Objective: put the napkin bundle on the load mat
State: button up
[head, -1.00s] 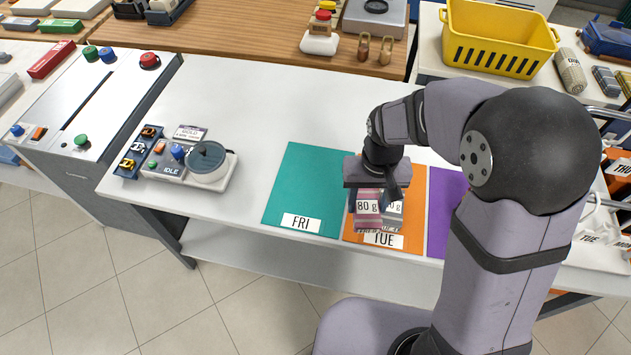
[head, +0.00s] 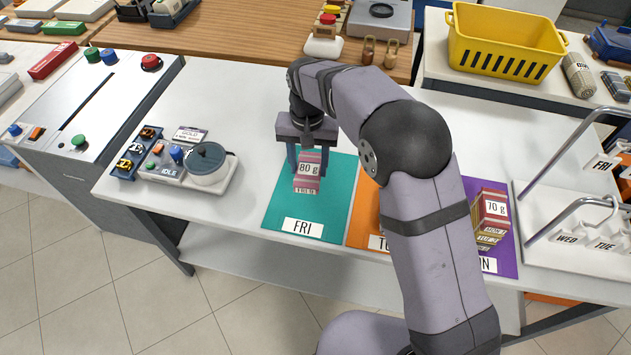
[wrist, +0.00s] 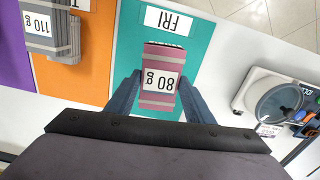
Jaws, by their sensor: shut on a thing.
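My gripper (head: 307,172) is shut on a pink bundle (head: 307,182) labelled 80 g and holds it over the teal mat (head: 336,205), which has a FRI card at its front. In the wrist view the bundle (wrist: 161,92) sits between the two fingers, with bare teal (wrist: 199,45) beside it. I cannot tell whether its underside touches the mat. The orange mat (head: 362,218) is right of the teal one, partly hidden by my arm. A grey bundle (wrist: 50,32) labelled 110 g lies on it in the wrist view.
A purple mat (head: 507,262) at the right holds a bundle (head: 490,215) labelled 70 g. A wire rack (head: 570,190) with day tags stands beyond it. A small device (head: 190,165) reading IDLE sits left of the teal mat. The table behind the mats is clear.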

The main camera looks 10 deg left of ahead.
jog(key=shift+s+d+m, duration=0.2)
jog(key=shift+m, duration=0.4)
jog(key=shift+f+p, duration=1.45)
jog(key=shift+f, duration=3.55)
jog(key=shift+f, duration=0.15)
jog(key=o, duration=1.1)
notch_tip(320, 180, up, 12)
jog(key=b, duration=0.3)
jog(key=shift+r+b, duration=0.2)
jog(key=shift+b, duration=0.1)
